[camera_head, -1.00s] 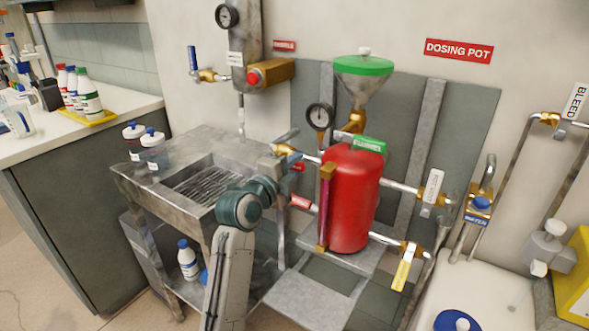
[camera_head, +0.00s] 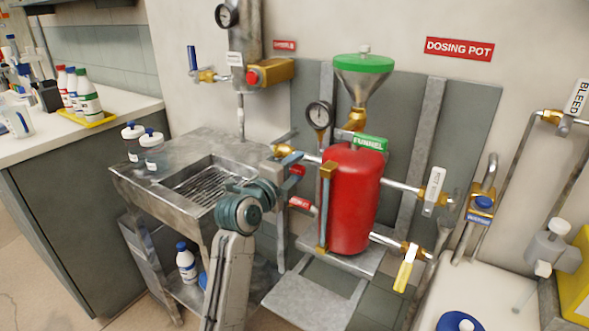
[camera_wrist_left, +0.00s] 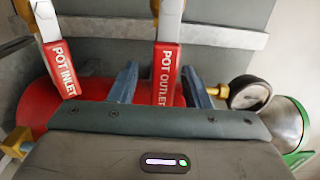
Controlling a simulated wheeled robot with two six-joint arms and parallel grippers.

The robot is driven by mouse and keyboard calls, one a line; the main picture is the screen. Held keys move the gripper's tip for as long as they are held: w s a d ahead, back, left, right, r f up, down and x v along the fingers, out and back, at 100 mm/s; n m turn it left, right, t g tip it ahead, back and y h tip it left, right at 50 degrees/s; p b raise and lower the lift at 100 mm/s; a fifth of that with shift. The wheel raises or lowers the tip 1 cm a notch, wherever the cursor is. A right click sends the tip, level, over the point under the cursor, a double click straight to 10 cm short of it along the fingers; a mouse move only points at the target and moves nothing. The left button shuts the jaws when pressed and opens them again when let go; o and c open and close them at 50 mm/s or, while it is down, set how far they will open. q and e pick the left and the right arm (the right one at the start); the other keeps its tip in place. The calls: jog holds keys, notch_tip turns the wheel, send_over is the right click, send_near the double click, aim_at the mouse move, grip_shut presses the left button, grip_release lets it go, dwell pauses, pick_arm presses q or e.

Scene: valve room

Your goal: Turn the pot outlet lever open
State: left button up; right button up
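The pot outlet lever (camera_wrist_left: 167,72) has a red grip with white lettering. In the left wrist view it stands between my two blue-grey fingers, nearer the right one, with a clear gap to the left one. My left gripper (camera_wrist_left: 160,70) is open around it; I cannot tell whether the right finger touches. In the head view the left gripper (camera_head: 292,171) is at the left side of the red dosing pot (camera_head: 352,200), with a bit of the red grip showing beside its fingers. My right gripper is not in view.
The pot inlet lever (camera_wrist_left: 62,68), also red, is left of the left finger; it shows below the gripper in the head view (camera_head: 302,206). A pressure gauge (camera_wrist_left: 250,92) is close to the right finger. A metal sink (camera_head: 180,175) stands left of the pot.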

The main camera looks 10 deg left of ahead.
pick_arm(q)
jog(key=v, duration=1)
jog(key=shift+s, duration=0.4)
jog(key=shift+a+r, duration=0.1)
jog(key=shift+a, duration=0.05)
